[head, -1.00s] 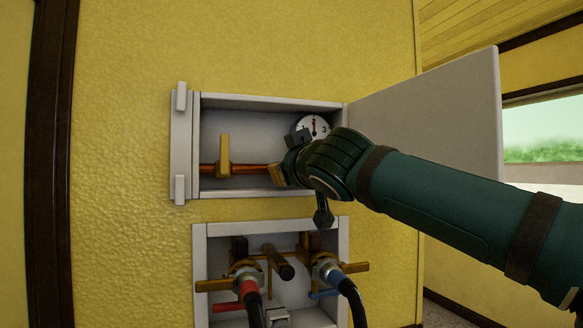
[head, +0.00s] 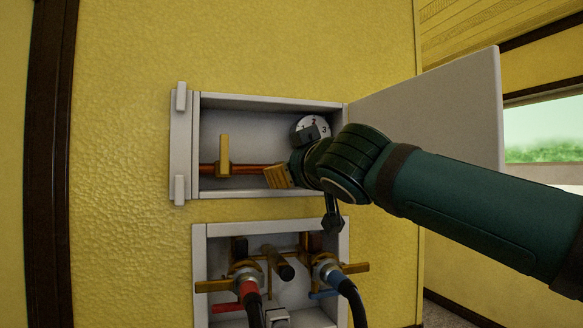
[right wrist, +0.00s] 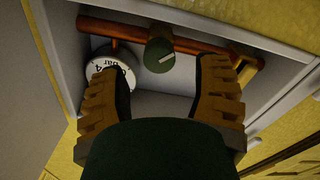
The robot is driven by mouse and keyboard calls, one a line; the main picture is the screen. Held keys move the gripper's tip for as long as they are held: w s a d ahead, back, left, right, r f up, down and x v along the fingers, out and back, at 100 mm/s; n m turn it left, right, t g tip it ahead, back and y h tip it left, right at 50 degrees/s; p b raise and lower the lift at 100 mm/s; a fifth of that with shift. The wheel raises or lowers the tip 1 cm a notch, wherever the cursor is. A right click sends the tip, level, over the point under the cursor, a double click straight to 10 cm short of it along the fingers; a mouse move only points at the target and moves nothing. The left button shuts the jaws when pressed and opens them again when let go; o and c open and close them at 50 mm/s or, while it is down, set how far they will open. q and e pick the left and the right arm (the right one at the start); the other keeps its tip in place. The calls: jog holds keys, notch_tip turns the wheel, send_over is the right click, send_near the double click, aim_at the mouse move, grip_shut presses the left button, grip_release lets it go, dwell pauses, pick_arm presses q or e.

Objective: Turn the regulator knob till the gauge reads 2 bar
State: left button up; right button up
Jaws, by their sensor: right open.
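The round white gauge (head: 302,123) hangs at the right in the open upper wall box. Its 2 and 3 show in the head view, but my gripper covers its lower part and I cannot make out the needle. In the right wrist view the gauge (right wrist: 122,73) appears upside down, partly behind a finger. The green regulator knob (right wrist: 160,55) with a white line sits on the copper pipe. My right gripper (right wrist: 161,72) is open, its fingers on either side of the knob and apart from it. In the head view, my right gripper (head: 292,158) hides the knob.
A brass lever (head: 223,155) stands on the pipe left of my gripper. The box door (head: 440,120) is open to the right, behind my arm. A lower box (head: 200,262) holds brass taps with red and blue hose fittings.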

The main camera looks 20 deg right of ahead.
jog(key=s, duration=0.9)
jog(key=shift+d, duration=0.2)
